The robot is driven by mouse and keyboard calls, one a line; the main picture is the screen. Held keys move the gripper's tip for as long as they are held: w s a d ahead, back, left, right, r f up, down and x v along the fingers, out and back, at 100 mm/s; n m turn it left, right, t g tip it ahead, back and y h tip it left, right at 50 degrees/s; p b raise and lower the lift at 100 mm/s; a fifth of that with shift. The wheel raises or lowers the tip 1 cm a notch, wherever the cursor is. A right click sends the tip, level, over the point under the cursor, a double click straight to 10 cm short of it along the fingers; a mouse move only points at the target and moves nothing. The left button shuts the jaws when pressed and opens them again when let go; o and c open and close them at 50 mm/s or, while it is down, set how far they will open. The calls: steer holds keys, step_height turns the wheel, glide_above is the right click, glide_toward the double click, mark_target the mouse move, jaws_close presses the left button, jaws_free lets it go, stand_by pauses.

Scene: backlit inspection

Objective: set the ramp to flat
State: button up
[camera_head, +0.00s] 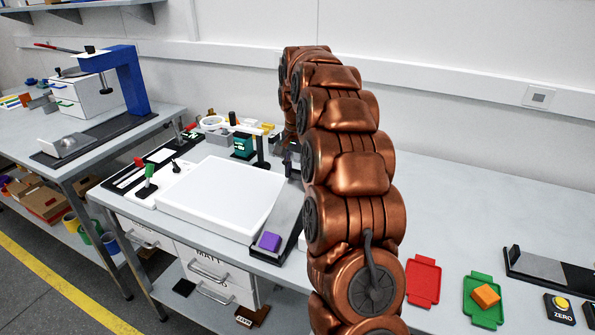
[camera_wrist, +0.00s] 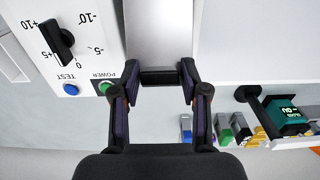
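In the wrist view a smooth light-grey plate, which looks like the ramp (camera_wrist: 158,28), runs from the top edge down to a short black bar (camera_wrist: 159,77) across its end. My gripper (camera_wrist: 159,74) has one fingertip at each end of this bar, with no clear gap showing, so it looks shut on the bar. The plate's tilt cannot be told from this straight-on view. In the head view my copper arm hides the gripper and most of the ramp. A purple block (camera_head: 270,242) sits near the front end of a black base (camera_head: 291,232) just left of the arm.
A white panel with a black dial knob (camera_wrist: 57,40), a blue TEST button (camera_wrist: 71,89) and a green POWER button (camera_wrist: 105,88) lies beside the ramp. A teal display (camera_wrist: 288,115) stands opposite. A white light panel (camera_head: 220,195) fills the bench left of my arm.

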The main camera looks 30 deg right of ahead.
jaws_close()
steer(key=shift+f, duration=0.1)
steer(key=d+f+b, duration=0.1)
steer(key=f, duration=0.2)
steer(key=w+d+f+b, duration=0.1)
steer(key=f+b, duration=0.1)
steer(key=f, duration=0.1)
steer(key=w+d+f+b, duration=0.1)
steer(key=f+b, duration=0.1)
steer(key=f, duration=0.2)
steer(key=shift+d+f, duration=0.1)
steer(key=shift+d, duration=0.2)
steer(key=shift+o, duration=1.3)
jaws_free()
steer(key=shift+w+d, duration=0.1)
steer(key=shift+d, duration=0.05)
steer(key=shift+o, duration=0.9)
